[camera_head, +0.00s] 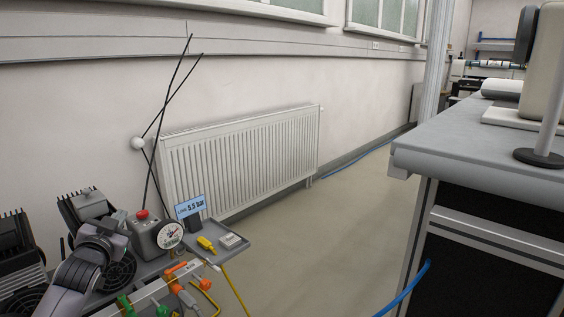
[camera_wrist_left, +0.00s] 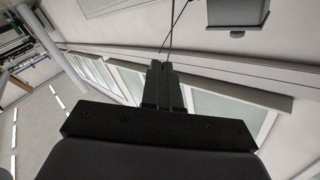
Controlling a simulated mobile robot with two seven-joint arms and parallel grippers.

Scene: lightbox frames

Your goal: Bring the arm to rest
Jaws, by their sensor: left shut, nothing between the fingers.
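My left gripper (camera_wrist_left: 161,66) shows in the left wrist view. Its two dark fingers lie together, with nothing between them, and point up in that picture toward the pale wall and windows. In the head view my grey left arm (camera_head: 77,275) is bent at the lower left, in front of a cart of equipment. I cannot make out its fingers clearly there. My right gripper is in neither view.
Beside my arm are a gauge (camera_head: 169,235), a blue pressure sign (camera_head: 189,207), a grey tray (camera_head: 234,248) and orange-handled valves (camera_head: 176,287). A white radiator (camera_head: 240,155) hangs behind. A workbench (camera_head: 480,155) stands right. The floor (camera_head: 335,235) between is mostly clear.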

